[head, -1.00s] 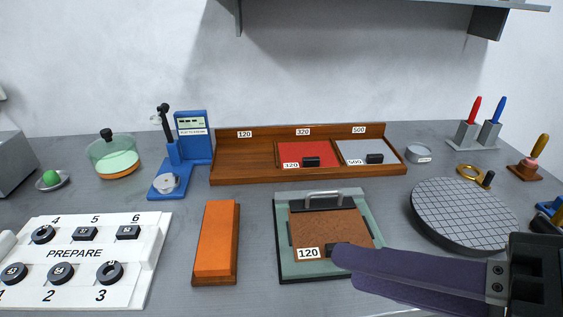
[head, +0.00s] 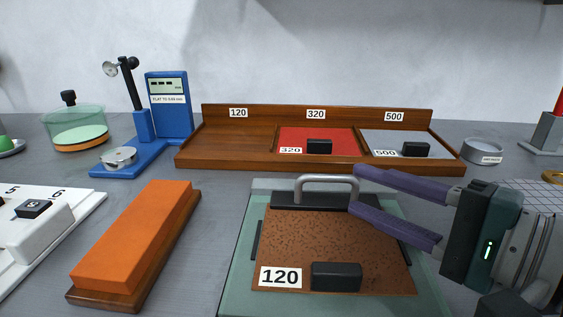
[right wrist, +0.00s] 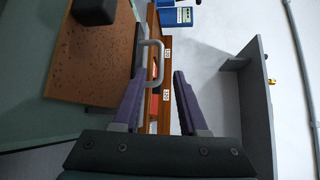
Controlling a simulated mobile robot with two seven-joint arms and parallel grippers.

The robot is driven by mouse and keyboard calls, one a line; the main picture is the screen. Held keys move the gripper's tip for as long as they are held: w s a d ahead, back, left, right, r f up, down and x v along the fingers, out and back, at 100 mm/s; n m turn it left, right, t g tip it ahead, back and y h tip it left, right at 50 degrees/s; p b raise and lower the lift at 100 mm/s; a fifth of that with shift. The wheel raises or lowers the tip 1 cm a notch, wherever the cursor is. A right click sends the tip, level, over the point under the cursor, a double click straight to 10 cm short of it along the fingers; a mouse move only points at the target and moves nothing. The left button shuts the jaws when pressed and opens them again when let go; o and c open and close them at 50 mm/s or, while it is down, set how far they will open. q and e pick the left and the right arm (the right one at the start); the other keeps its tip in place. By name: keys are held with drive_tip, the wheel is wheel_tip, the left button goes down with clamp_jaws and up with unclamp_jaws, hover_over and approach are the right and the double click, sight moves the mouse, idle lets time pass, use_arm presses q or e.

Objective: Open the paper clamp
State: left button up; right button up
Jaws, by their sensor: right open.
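The paper clamp is a dark bar (head: 300,201) with a silver loop handle (head: 327,179), lying along the back edge of a brown sheet marked 120 (head: 330,238) on a green plate (head: 242,285). The handle also shows in the right wrist view (right wrist: 161,53). My right gripper (head: 356,189) is open and empty, its two purple fingers pointing left at the handle's right end. In the right wrist view the handle appears between the fingertips, close to the left finger; I cannot tell whether they touch. My left gripper is not in view.
A dark block (head: 336,276) sits on the sheet's front. An orange block on wood (head: 137,240) lies left of the plate. A wooden rack (head: 225,152) with red (head: 290,138) and grey (head: 380,138) sheets stands behind. A blue gauge stand (head: 168,108) is back left.

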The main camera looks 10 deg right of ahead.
sight(337, 180)
drive_tip(key=x, duration=0.6)
clamp_jaws()
idle(0.6)
